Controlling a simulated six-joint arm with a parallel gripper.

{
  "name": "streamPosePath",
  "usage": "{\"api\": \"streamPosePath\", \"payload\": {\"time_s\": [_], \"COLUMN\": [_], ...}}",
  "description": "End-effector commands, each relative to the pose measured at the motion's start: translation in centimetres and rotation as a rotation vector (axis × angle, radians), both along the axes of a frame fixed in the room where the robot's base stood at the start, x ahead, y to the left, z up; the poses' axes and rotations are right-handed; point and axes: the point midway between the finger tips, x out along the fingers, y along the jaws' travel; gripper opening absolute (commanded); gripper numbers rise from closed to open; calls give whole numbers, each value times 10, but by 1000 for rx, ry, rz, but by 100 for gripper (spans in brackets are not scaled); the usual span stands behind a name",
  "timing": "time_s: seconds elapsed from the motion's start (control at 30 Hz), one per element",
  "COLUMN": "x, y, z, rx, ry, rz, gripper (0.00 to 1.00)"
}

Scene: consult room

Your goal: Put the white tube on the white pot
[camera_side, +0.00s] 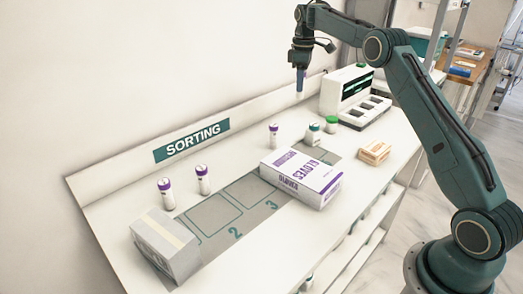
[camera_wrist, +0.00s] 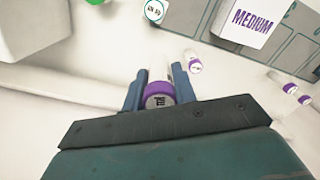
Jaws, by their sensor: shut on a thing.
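My gripper (camera_side: 299,70) is raised above the back of the bench, its fingers shut on a white tube (camera_side: 299,93) that hangs upright below them. In the wrist view the tube's purple cap (camera_wrist: 158,95) shows between the two blue fingers of my gripper (camera_wrist: 158,88). The white pot (camera_side: 313,134), with a white lid, stands on the bench below and a little right of the held tube, apart from it. The white pot also shows at the top of the wrist view (camera_wrist: 155,10).
A green-lidded pot (camera_side: 331,124) stands beside the white pot, in front of a white machine (camera_side: 345,90). A purple-capped tube (camera_side: 273,135) stands to the left. A gloves box (camera_side: 301,178) and an orange box (camera_side: 374,152) are nearer. Two more tubes (camera_side: 203,180) and a grey box (camera_side: 165,245) stand farther left.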

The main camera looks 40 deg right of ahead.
Motion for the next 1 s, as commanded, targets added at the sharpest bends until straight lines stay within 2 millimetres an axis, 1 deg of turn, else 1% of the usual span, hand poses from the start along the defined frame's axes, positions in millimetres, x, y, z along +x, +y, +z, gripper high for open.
{"api": "streamPosePath", "payload": {"time_s": [0.03, 0.1, 0.2, 0.3, 0.4, 0.5, 0.6, 0.87, 1.0], "x": [-5, -11, -22, -33, -42, -48, -52, -52, -52], "y": [-22, -48, -81, -107, -127, -139, -145, -147, -146], "z": [-4, -8, -13, -18, -21, -23, -24, -27, -34], "rx": [0, 0, 0, 1, -1, 0, 0, 0, 1], "ry": [0, 0, -1, 1, -1, -1, 0, 0, 1], "rz": [-44, -98, -168, -226, -270, -298, -312, -315, -314], "gripper": [6, 6, 6, 6, 6, 6, 6, 6, 6]}}
